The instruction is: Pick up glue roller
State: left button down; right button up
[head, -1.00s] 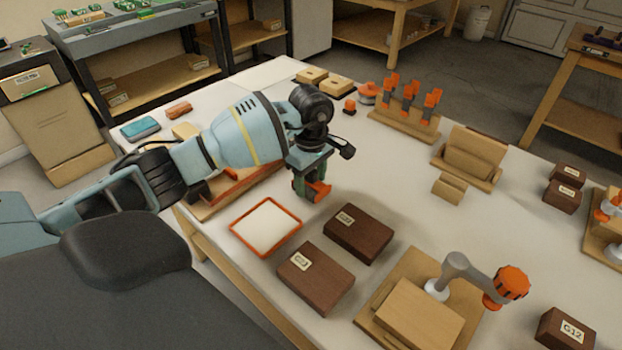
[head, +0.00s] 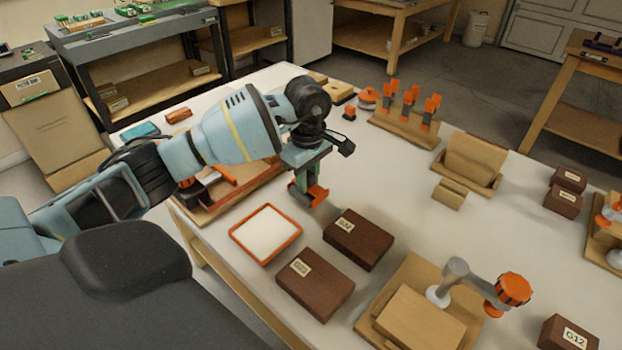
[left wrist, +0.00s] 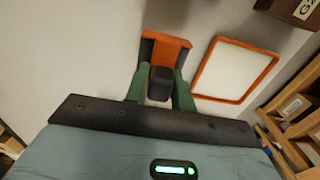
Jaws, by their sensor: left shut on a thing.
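The glue roller (left wrist: 166,48) has an orange frame and a dark handle. My left gripper (left wrist: 160,85) is shut on its dark handle, with green fingers on either side of it. In the head view the left gripper (head: 305,190) points down over the white table, and the orange end of the roller (head: 316,196) shows at its tips. The roller is beside the orange-rimmed white tray (head: 236,230), apart from it. I cannot tell whether the roller touches the table. My right gripper is not in view.
Two dark brown blocks (head: 357,239) (head: 315,285) lie right of the tray. A wooden clamp fixture (head: 410,265) stands at the front right. A rack of orange-handled tools (head: 402,125) is at the back. Bare table (head: 375,180) lies right of the gripper.

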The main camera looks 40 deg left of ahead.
pick_arm(q)
jog(key=s+d, duration=0.1)
jog(key=s, duration=0.3)
jog(key=s+d+r, duration=0.1)
jog(key=s, duration=0.3)
jog(key=s+d, duration=0.1)
jog(key=s, duration=0.3)
jog(key=shift+s+d+r, duration=0.2)
jog(key=shift+s+d, duration=0.1)
jog(key=shift+s, duration=0.05)
jog(key=shift+s+d+r+b, duration=0.15)
jog(key=shift+s+b, duration=0.15)
jog(key=shift+s, duration=0.25)
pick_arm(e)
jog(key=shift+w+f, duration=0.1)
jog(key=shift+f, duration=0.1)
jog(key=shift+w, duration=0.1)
